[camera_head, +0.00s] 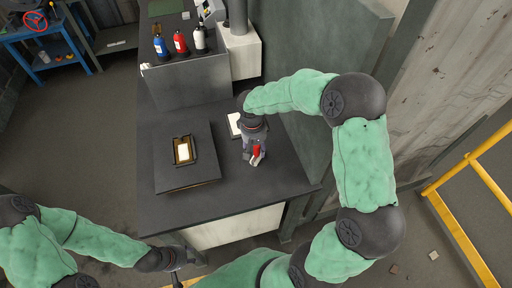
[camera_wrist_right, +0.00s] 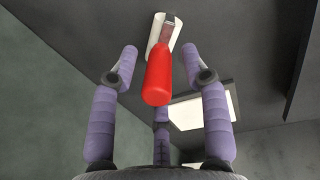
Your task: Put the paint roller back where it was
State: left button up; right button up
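The paint roller has a red handle (camera_wrist_right: 158,80) and a pale head end (camera_wrist_right: 172,28) at the top of the right wrist view. In the head view its red part (camera_head: 256,151) shows just under my right gripper (camera_head: 250,143). In the wrist view my right gripper (camera_wrist_right: 160,60) has its purple fingers spread wide on both sides of the handle, with visible gaps. The roller's contact with the counter is hard to judge. My left gripper (camera_head: 174,264) is low at the counter's front edge, away from the roller; its fingers are too small to read.
A white square (camera_head: 235,124) lies on the dark counter (camera_head: 228,191), partly behind my right gripper. A small dark tray (camera_head: 172,142) with a white piece sits on a raised dark box (camera_head: 197,175) to the left. A wall panel borders the right.

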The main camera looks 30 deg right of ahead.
jog(key=shift+r, duration=0.1)
jog(key=shift+r, duration=0.15)
notch_tip(320, 180, up, 12)
jog(key=p, duration=0.2)
jog(key=shift+a+p, duration=0.3)
jog(key=shift+a, duration=0.15)
jog(key=shift+w, duration=0.1)
